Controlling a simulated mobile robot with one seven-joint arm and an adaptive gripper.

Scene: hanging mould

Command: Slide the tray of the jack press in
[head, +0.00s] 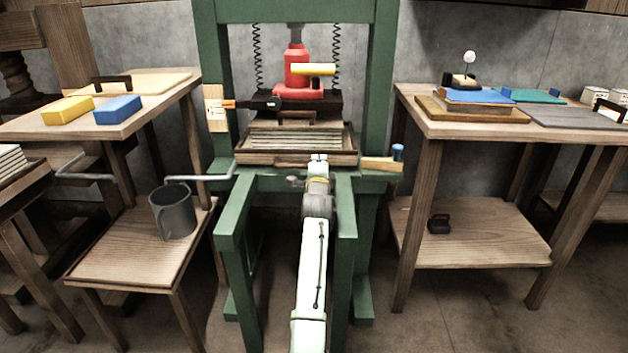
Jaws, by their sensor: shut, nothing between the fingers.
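The jack press (380,90) has a green frame with a red jack (296,70) in its middle. Its wooden tray (250,158) sits below the jack, with pale slatted contents. The tray sticks out toward me from under the dark press plate, level on the green rails. My gripper (318,160) is shut and empty at the tray's front edge, right of its middle. I cannot tell whether it touches the tray. My arm covers part of the front, and the tray's back end is hidden.
A crank handle (200,178) juts out left of the tray, and a wooden piece with a blue top (382,164) stands at its right. A grey jug (172,210) stands on a low stool at left. Tables flank the press on both sides.

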